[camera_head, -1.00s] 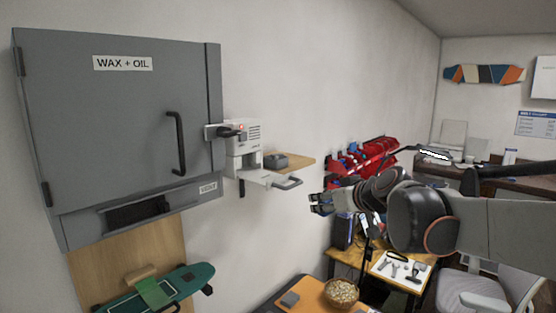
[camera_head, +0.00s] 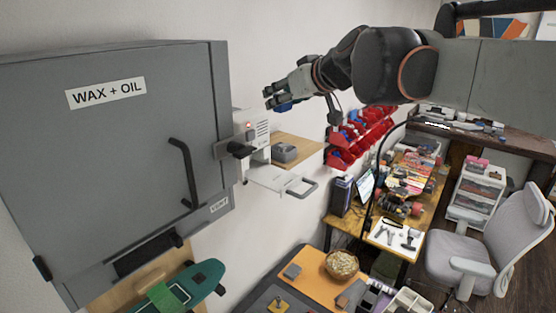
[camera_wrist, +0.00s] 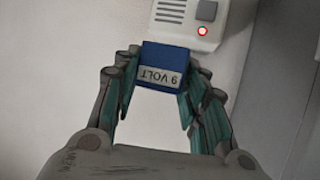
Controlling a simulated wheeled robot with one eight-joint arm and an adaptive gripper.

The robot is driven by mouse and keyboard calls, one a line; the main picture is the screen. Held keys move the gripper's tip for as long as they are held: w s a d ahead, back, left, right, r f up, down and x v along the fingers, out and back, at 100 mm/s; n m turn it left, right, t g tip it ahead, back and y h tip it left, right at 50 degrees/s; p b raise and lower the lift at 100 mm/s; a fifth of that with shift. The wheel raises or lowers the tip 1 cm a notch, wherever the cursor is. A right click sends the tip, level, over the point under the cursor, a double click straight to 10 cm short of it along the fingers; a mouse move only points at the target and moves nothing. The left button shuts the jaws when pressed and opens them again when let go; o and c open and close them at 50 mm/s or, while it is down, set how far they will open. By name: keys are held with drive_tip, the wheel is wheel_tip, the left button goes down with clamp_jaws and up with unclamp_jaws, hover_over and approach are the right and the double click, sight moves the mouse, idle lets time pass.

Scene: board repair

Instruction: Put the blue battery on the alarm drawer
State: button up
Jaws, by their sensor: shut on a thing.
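The blue battery (camera_wrist: 163,66) with a "9 VOLT" label is held between the fingers of my gripper (camera_wrist: 165,85) in the wrist view. In the head view my gripper (camera_head: 277,98) is raised in front of the wall, and only a bit of the blue battery (camera_head: 284,106) shows below the fingers. The white alarm box (camera_head: 254,131) with a lit red light is on the wall beside the grey cabinet. Its open white drawer (camera_head: 283,180) sticks out below, lower than my gripper. The alarm box (camera_wrist: 190,18) is also at the top of the wrist view.
The grey "WAX + OIL" cabinet (camera_head: 105,140) with a black handle stands left of the alarm. A wooden shelf (camera_head: 303,152) carries a grey device (camera_head: 284,152) behind the drawer. Red bins (camera_head: 350,140) hang to the right. Air above the drawer is clear.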

sight(282, 180)
wheel_tip(282, 180, down, 19)
drive_tip(key=shift+p, duration=1)
drive_tip(key=shift+f, duration=0.2)
drive_tip(key=o, duration=1)
drive_tip(key=shift+c, duration=0.2)
drive_tip(key=shift+o, duration=0.4)
drive_tip(key=shift+r, duration=0.1)
drive_tip(key=shift+r, duration=0.1)
